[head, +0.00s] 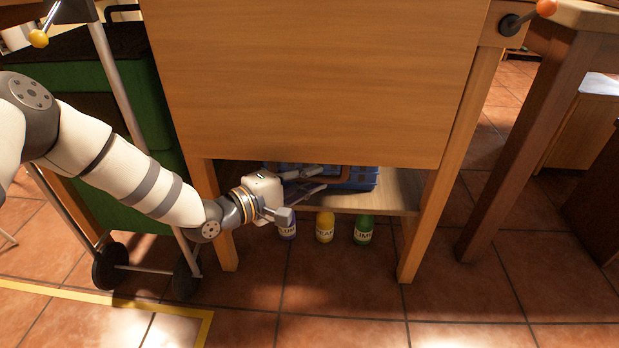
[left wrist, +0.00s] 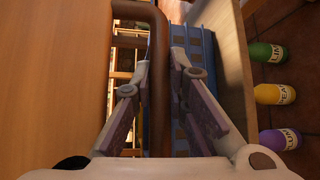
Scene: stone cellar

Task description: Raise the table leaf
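The table leaf (head: 310,80) is a broad light-wood panel hanging down at the front of the table. It fills the left side of the left wrist view (left wrist: 50,80). A brown rounded bar (left wrist: 159,80), like a handle, shows beside the leaf in the left wrist view. My left gripper (head: 322,179) is at the leaf's lower edge, above the low shelf. In the left wrist view its two fingers (left wrist: 160,62) are apart, one on each side of the bar; I cannot tell whether they touch it. My right gripper is not in view.
A blue crate (head: 365,180) sits on the low shelf (head: 400,190) behind the leaf. Several bottles, including a yellow one (head: 325,227) and a green one (head: 363,230), stand below it. An orange-knobbed lever (head: 546,8) is at upper right. A hand truck (head: 118,80) stands left.

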